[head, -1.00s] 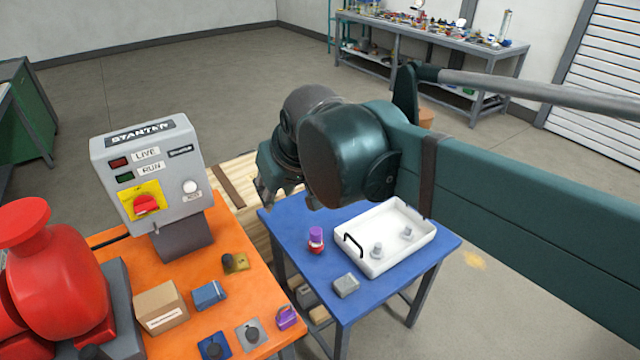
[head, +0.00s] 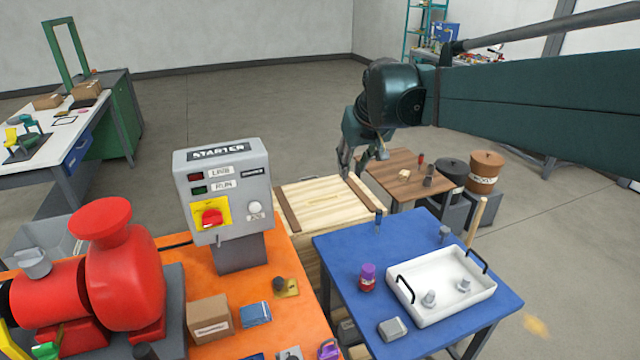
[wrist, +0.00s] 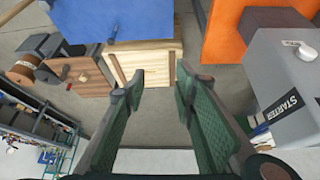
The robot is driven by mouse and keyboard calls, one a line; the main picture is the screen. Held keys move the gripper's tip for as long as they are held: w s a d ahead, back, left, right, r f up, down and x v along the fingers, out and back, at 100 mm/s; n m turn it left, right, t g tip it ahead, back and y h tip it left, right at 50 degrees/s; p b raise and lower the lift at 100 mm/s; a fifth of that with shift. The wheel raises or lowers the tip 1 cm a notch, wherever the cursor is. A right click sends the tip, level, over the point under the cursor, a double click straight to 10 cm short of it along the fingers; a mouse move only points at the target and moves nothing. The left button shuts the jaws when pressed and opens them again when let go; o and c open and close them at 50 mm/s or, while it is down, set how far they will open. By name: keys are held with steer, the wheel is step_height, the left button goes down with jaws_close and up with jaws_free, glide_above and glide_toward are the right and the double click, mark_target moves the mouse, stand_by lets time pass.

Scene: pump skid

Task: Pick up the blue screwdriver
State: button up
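A small upright blue object (head: 378,222), which looks like the blue screwdriver, stands at the back left edge of the blue table (head: 345,258). It is too small to make out its tip. My gripper (head: 362,168) hangs beyond that edge and above it in the head view, in front of the wooden crate and the small brown table. In the wrist view, my gripper (wrist: 158,88) has its two green-padded fingers apart with nothing between them.
A white tray (head: 402,290) with black handles, a purple-and-red object (head: 367,278) and a grey block (head: 392,329) are on the blue table. The orange bench (head: 285,320) with the grey starter box (head: 250,170) stands left. A wooden crate (head: 312,200) lies behind.

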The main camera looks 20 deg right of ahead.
steer(key=w+d+f, duration=0.2)
steer(key=w+d, duration=0.8)
steer(key=d, duration=0.1)
steer(key=g+p, duration=0.1)
glide_above(380, 212)
step_height(380, 212, down, 6)
steer(key=shift+m, duration=0.4)
step_height(380, 212, down, 28)
steer(key=shift+d+f, duration=0.1)
steer(key=shift+b+x, duration=0.3)
steer(key=shift+x, duration=1)
steer(key=shift+f, duration=0.1)
steer(key=shift+b+x, duration=0.8)
steer(key=shift+x, duration=1.7)
